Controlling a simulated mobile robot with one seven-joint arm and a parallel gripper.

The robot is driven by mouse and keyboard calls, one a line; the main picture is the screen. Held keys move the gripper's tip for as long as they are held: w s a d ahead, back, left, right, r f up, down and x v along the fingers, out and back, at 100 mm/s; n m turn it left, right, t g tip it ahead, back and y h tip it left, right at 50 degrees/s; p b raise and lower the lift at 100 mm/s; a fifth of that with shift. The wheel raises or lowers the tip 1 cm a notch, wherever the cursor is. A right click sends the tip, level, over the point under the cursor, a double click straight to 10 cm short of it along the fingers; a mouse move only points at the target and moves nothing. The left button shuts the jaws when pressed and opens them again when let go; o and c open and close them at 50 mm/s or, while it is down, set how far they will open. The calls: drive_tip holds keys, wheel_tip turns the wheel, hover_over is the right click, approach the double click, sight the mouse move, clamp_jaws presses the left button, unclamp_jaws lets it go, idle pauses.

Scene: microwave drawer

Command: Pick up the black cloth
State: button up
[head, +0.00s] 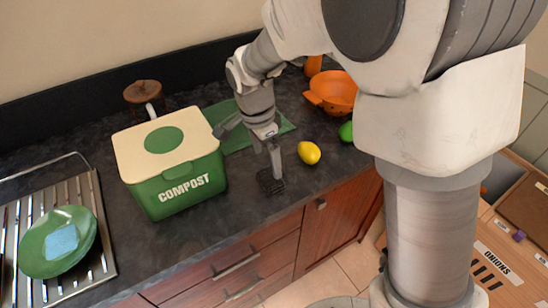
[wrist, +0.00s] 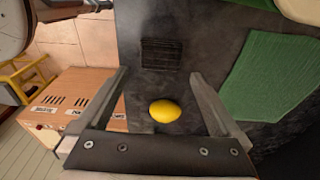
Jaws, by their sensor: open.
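The black cloth (head: 270,182) is a small dark patterned square lying flat on the dark countertop (head: 215,245), near its front edge. It also shows in the wrist view (wrist: 160,54), beyond my fingertips and roughly centred between them. My gripper (head: 251,146) is open and empty, with one fingertip just above the cloth in the head view. Its two fingers also show wide apart in the wrist view (wrist: 160,76). I cannot tell the exact gap between fingertips and cloth.
A green compost bin (head: 165,195) stands left of my gripper. A lemon (head: 309,152), green mat (head: 235,112), orange colander (head: 335,92) and a green fruit (head: 346,131) lie nearby. A rack (head: 85,200) holds a green plate (head: 35,250). Counter in front of the bin is clear.

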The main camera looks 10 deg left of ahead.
sight(271, 177)
drive_tip(key=shift+w+d+f, duration=0.15)
drive_tip(key=shift+d+f, duration=0.05)
drive_tip(key=shift+f, duration=1.55)
drive_tip(key=shift+w+d+f, duration=0.1)
drive_tip(key=shift+d+f, duration=0.05)
drive_tip(key=shift+f, duration=1.6)
drive_tip(key=c, duration=1)
drive_tip(key=shift+r, duration=0.15)
wheel_tip(271, 177, up, 4)
drive_tip(key=shift+d+r, duration=0.15)
drive_tip(key=shift+r, duration=0.05)
drive_tip(key=s+d+r, duration=0.1)
drive_tip(key=d+r, duration=0.1)
drive_tip(key=d, duration=0.1)
drive_tip(key=s+d+r, duration=0.2)
drive_tip(key=d, duration=0.2)
drive_tip(key=s+d+r, duration=0.1)
drive_tip(key=d+r, duration=0.1)
drive_tip(key=d, duration=0.1)
drive_tip(key=shift+s+d+r, duration=0.2)
drive_tip(key=shift+d, duration=0.05)
